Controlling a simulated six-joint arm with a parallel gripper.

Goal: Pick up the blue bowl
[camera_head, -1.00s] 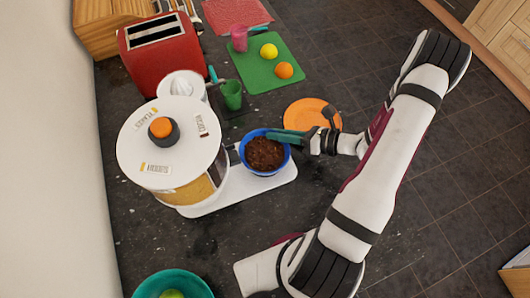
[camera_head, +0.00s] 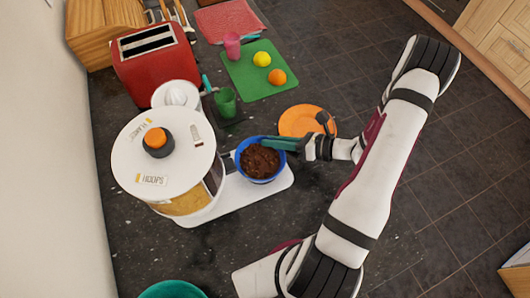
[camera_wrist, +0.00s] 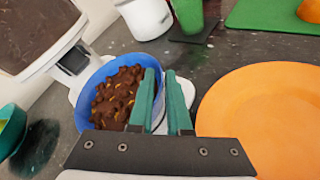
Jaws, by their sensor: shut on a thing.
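The blue bowl (camera_head: 262,178) holds brown cereal pieces and sits by the front of the cereal dispenser, over its white base. My gripper (camera_head: 288,144) reaches in from the right with green fingers at the bowl's far right rim. In the wrist view the blue bowl (camera_wrist: 92,84) is at the left, and my gripper (camera_wrist: 165,95) has one finger inside it and the other outside. The gripper is shut on the bowl's rim, which is partly hidden between the fingers. I cannot tell whether the bowl touches the base.
The cereal dispenser (camera_head: 165,165) stands close left of the bowl. An orange plate (camera_head: 296,120) lies just behind my gripper. A green cup (camera_head: 226,104), red toaster (camera_head: 157,62) and green mat (camera_head: 290,84) with fruit are farther back.

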